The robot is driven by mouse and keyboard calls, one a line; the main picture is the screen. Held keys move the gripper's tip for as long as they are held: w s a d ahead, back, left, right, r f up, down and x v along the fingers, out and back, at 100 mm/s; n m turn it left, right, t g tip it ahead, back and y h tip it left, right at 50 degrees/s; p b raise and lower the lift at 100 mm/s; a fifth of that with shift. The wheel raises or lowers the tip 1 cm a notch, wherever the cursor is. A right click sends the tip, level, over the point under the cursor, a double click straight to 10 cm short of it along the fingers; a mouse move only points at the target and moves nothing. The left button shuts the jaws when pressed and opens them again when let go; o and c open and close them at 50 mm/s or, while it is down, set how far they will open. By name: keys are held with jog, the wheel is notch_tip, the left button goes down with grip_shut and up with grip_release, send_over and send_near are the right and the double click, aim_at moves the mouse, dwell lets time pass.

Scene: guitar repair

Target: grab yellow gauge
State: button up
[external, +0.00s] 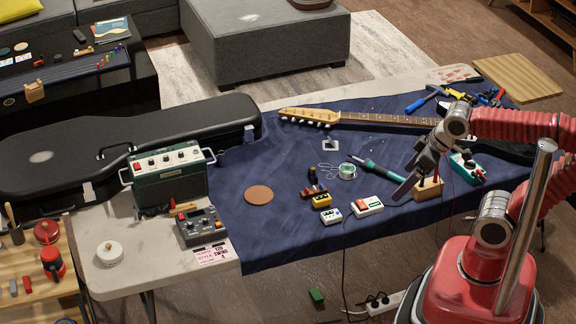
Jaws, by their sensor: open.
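A small yellow block-like item with a dark top (321,202) lies on the blue cloth (285,235), near the middle of the table's front; it is the thing that best fits the yellow gauge, but it is too small to be sure. My gripper (404,188) is open and tilted down to the left, above the cloth's front right. It is apart from the yellow item and to its right. The fingers are seen partly edge-on, and the space between them is hard to make out.
A red-brown block (312,192) and white pedals (367,206) sit close to the yellow item. A tan block (430,188) stands beside my gripper. A soldering iron (377,170), solder spool (347,171) and guitar neck (375,120) lie behind. Cloth left of the brown disc (258,195) is clear.

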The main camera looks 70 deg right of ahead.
jog(key=c, duration=0.7)
jog(key=shift+d, duration=0.1)
jog(key=w+d+f+m+g, duration=0.2)
jog(key=w+d+f+m, duration=0.1)
jog(key=w, duration=0.7)
jog(key=w+d+f+m+g, duration=0.1)
jog(key=w+d+f+m, duration=0.2)
jog(key=w+d+f, duration=0.3)
jog(key=w+d+f+m+g, duration=0.2)
jog(key=w+d+f, duration=0.3)
jog(key=w, duration=0.9)
jog(key=shift+d+f+m+g, duration=0.15)
jog(key=shift+d+m, duration=0.1)
jog(key=shift+d, duration=0.35)
jog(key=shift+d+f+m+g, duration=0.15)
jog(key=shift+d+m, duration=0.1)
jog(key=shift+d, duration=0.3)
